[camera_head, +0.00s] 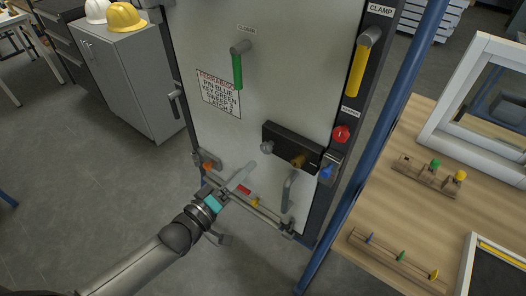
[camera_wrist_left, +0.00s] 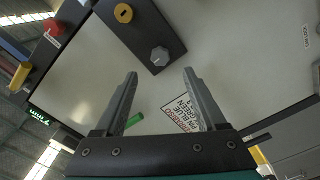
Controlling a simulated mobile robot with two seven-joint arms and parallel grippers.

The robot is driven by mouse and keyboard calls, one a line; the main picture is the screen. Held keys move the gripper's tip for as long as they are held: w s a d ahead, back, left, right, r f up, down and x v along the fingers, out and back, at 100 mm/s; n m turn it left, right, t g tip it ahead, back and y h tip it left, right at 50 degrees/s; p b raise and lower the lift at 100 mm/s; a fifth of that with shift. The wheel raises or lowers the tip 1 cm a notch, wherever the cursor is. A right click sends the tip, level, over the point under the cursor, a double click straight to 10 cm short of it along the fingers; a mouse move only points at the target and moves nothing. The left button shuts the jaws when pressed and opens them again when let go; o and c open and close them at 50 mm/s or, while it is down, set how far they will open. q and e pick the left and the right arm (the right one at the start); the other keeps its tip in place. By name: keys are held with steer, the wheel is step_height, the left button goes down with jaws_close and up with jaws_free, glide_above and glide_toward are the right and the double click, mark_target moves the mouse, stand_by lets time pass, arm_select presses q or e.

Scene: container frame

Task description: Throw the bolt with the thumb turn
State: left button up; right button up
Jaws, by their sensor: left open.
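The thumb turn (camera_head: 266,147) is a grey knob at the left end of a black lock case (camera_head: 284,137) on the pale door. In the left wrist view the thumb turn (camera_wrist_left: 160,57) lies just beyond the fingertips, centred between them. A brass keyed cylinder (camera_head: 297,160) sits at the right end of the case; it also shows in the left wrist view (camera_wrist_left: 123,13). My left gripper (camera_head: 247,169) is open and empty, below and left of the thumb turn, apart from it. The bolt itself cannot be made out. My right gripper is not in view.
The door (camera_head: 290,75) carries a green handle (camera_head: 238,70), a printed sign (camera_head: 219,92) and a grey pull handle (camera_head: 288,190). A yellow clamp lever (camera_head: 357,70), red knob (camera_head: 341,133) and blue part (camera_head: 327,171) line the right frame. A wooden bench (camera_head: 385,205) stands right.

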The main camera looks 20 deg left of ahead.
mark_target(264, 150)
arm_select(q)
steer(key=x, duration=0.8)
steer(key=shift+w+d+b, duration=0.15)
steer(key=shift+w+b, duration=0.2)
steer(key=shift+c, duration=0.2)
jaws_close()
